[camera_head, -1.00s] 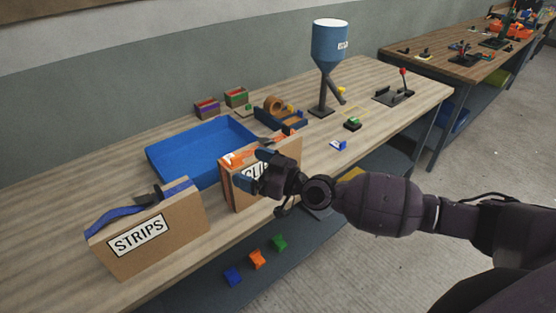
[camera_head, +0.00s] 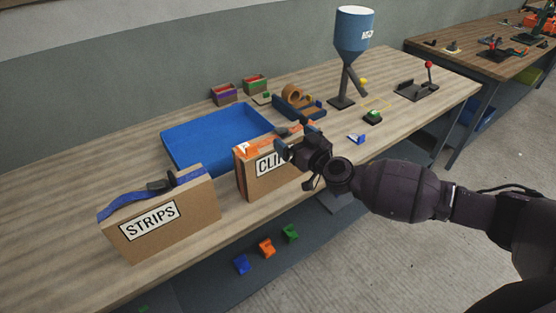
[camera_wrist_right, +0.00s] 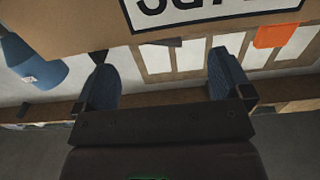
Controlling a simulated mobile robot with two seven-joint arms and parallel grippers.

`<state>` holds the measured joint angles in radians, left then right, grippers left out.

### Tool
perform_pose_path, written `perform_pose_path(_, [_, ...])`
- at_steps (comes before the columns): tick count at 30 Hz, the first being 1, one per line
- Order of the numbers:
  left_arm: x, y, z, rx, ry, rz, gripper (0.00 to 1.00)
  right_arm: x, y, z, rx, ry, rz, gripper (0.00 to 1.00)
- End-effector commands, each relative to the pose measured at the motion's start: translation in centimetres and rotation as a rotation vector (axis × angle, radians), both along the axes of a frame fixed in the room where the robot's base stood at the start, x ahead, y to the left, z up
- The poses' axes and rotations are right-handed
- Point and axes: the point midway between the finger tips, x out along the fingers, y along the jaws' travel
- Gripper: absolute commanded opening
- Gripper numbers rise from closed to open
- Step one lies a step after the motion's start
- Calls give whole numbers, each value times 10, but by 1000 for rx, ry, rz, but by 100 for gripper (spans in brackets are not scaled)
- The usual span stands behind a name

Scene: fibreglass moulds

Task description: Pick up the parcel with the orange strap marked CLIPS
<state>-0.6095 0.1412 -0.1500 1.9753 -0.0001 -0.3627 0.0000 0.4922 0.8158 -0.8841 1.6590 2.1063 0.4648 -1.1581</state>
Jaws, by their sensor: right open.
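The CLIPS parcel (camera_head: 262,184) is a brown cardboard box with an orange strap (camera_head: 244,150) over its top. It stands upright on the bench near the front edge. Its white label reads "CLI", the rest being hidden behind my right gripper (camera_head: 299,142). That gripper is open at the parcel's upper right; I cannot tell whether it touches. In the right wrist view the open fingers (camera_wrist_right: 163,72) have nothing visible between them. The parcel's cardboard face (camera_wrist_right: 75,22) and part of its upside-down label fill the top there. My left gripper is not in view.
A STRIPS parcel (camera_head: 190,212) with a blue strap stands to the left. A blue tray (camera_head: 190,162) lies behind the CLIPS parcel. A blue hopper (camera_head: 354,32) stands at the back. Small coloured pieces (camera_head: 266,248) lie below the bench's front edge. The bench's left end is clear.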

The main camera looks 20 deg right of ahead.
Motion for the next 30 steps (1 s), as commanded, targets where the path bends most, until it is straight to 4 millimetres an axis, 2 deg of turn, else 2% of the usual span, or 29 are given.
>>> perform_pose_path(7, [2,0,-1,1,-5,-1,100,15,4,1,1,-1,0,97])
perform_pose_path(16, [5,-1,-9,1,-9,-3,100,53,11,2,2,1,0,97])
perform_pose_path(26, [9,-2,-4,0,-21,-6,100,59,14,4,1,0,1,97])
perform_pose_path(30, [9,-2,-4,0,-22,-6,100,59,13,4,1,0,1,79])
